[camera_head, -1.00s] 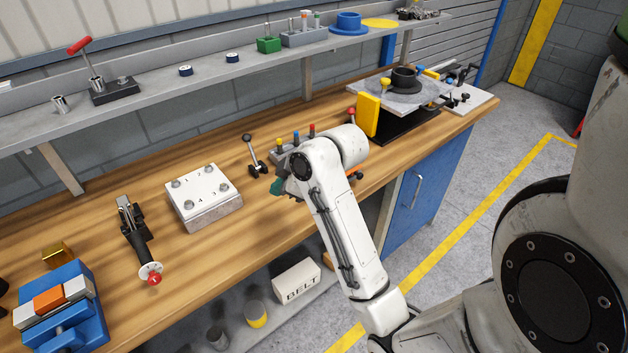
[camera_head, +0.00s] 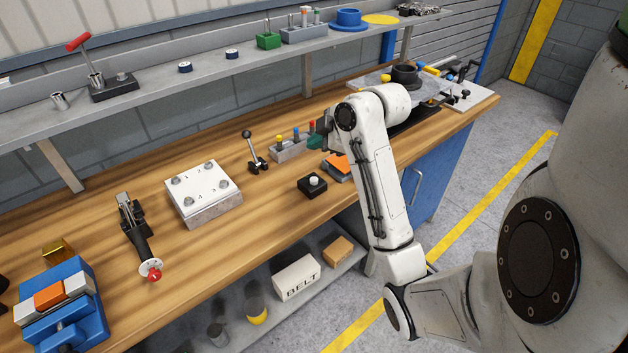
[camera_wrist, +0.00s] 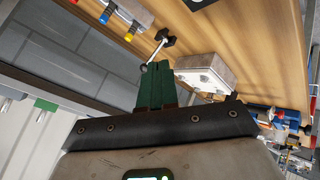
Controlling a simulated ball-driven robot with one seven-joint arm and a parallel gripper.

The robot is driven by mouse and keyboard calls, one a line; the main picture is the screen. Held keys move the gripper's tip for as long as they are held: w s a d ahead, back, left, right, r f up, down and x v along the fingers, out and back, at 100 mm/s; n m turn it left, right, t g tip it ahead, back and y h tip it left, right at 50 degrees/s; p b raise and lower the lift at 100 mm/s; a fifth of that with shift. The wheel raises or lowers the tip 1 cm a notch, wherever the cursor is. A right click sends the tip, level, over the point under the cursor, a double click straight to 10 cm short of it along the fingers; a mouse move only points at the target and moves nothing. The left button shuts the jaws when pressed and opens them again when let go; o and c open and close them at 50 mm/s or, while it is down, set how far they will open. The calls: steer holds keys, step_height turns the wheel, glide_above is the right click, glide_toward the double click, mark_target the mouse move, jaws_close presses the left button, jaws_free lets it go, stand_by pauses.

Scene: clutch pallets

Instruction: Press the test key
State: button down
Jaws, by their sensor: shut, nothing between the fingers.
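A small black box with a pale round button (camera_head: 312,184) sits near the front edge of the bench; I can read no label on it, so I cannot tell for certain that it is the test key. My gripper (camera_head: 316,143) is above and behind this box, close to the rack of coloured pegs, and apart from the button. In the wrist view its green fingers (camera_wrist: 157,85) are shut together with nothing between them. The button box does not show clearly in the wrist view.
A peg rack (camera_head: 289,150) stands behind, near my fingers. A black-knobbed lever (camera_head: 254,155) and a white-topped block (camera_head: 203,190) stand to the left. An orange-topped item (camera_head: 338,166) lies beside my arm. The shelf (camera_head: 130,112) runs above the bench.

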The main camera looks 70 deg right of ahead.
steer(key=b, duration=0.5)
glide_above(316, 182)
step_height(316, 182, down, 7)
steer(key=shift+d+r, duration=0.1)
steer(key=shift+r, duration=0.1)
steer(key=shift+f+b, duration=0.75)
steer(key=shift+f, duration=0.1)
steer(key=shift+f, duration=0.1)
stand_by(0.8)
steer(key=shift+f, duration=0.3)
steer(key=shift+f+b, duration=0.5)
stand_by(0.8)
steer(key=shift+r, duration=0.1)
steer(key=shift+r+p, duration=0.85)
steer(key=shift+p, duration=0.05)
steer(key=shift+r, duration=0.1)
